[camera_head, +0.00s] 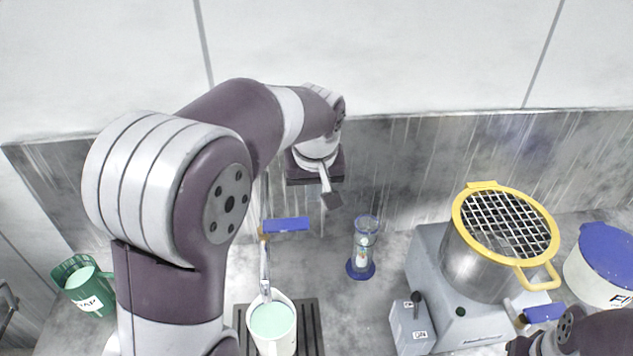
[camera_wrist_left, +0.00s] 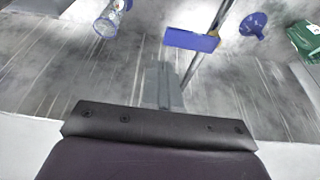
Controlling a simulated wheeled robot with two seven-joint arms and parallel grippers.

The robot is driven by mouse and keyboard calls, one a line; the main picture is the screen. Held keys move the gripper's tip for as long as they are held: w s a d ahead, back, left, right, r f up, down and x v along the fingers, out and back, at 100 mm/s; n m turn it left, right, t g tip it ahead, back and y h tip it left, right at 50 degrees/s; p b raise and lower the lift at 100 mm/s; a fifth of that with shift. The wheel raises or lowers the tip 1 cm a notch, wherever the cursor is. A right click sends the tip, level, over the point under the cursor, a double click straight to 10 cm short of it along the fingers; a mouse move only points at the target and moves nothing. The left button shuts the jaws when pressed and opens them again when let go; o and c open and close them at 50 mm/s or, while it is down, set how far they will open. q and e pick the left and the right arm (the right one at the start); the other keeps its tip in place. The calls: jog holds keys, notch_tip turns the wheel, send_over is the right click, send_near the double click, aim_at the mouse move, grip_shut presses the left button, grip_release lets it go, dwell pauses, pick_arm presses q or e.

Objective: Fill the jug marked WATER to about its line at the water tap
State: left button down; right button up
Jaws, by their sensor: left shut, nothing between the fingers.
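A pale jug (camera_head: 272,327) stands upright on the slotted drain grate (camera_head: 312,333), below the tap spout (camera_head: 265,290). Its inside looks pale green; I cannot tell whether that is liquid or wall, and no WATER mark or line shows. The tap's blue lever (camera_head: 286,225) sticks out to the right of its pipe; it also shows in the left wrist view (camera_wrist_left: 192,40). My left gripper (camera_head: 331,200) is shut and empty, above and right of the lever, apart from it. Its closed fingers show in the wrist view (camera_wrist_left: 170,88). My right gripper is out of view; only its arm shows.
A green jug (camera_head: 85,285) with a partly hidden label stands at left. A blue-based glass cylinder (camera_head: 362,252) stands right of the tap. Farther right are a grey machine with a metal pot and yellow-rimmed sieve (camera_head: 505,222), a small grey box (camera_head: 411,330) and a blue-lidded bucket (camera_head: 600,275).

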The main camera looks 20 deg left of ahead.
pick_arm(q)
jog(key=p+v, duration=0.1)
jog(key=v, duration=0.2)
jog(key=shift+w+d+r, duration=0.1)
jog(key=shift+r, duration=0.2)
jog(key=shift+w, duration=0.15)
jog(key=shift+f, duration=0.15)
